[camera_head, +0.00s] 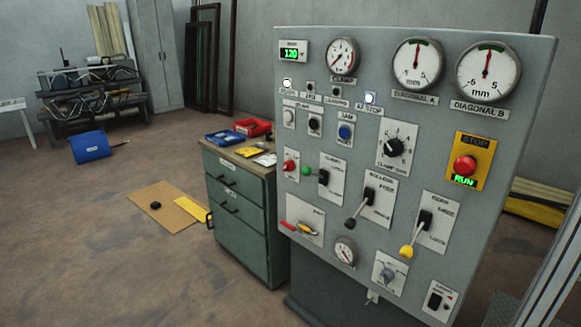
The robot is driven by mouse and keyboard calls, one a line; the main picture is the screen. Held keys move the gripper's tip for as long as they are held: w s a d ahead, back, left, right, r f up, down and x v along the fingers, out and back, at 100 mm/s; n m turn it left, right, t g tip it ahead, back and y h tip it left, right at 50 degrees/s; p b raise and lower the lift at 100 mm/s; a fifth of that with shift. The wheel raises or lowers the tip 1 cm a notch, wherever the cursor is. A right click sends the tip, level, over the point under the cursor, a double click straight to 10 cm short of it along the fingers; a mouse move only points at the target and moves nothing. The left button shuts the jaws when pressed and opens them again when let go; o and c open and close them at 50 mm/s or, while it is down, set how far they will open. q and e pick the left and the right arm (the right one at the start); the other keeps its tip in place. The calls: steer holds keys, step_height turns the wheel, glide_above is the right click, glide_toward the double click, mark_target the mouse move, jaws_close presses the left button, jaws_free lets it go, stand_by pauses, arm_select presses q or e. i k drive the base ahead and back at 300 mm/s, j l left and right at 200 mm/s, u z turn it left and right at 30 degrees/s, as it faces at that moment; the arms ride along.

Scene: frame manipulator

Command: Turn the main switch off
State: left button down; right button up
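A grey control panel (370,100) fills the right half of the view, tilted slightly. No label that I can read names the main switch. Its controls include a small red knob (289,166) at the left, a grey rotary knob (388,275) low in the middle, and a small black switch (435,300) at the lower right with a red mark beside it. A red mushroom button (465,166) sits on a yellow plate marked STOP, with RUN lit green below. A green display (293,53) is lit at upper left. Neither gripper is in view.
A red handle (288,226) also protrudes. A green drawer cabinet (240,215) stands left of the panel.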

mark_target(289, 165)
steer(key=i+j, duration=0.35)
steer(key=i+j+z, duration=0.15)
steer(key=i+j, duration=0.6)
steer(key=j, duration=0.2)
steer(key=i+j+z, duration=0.15)
steer(key=i+j, duration=0.5)
steer(key=j, duration=0.3)
steer(key=z, duration=0.05)
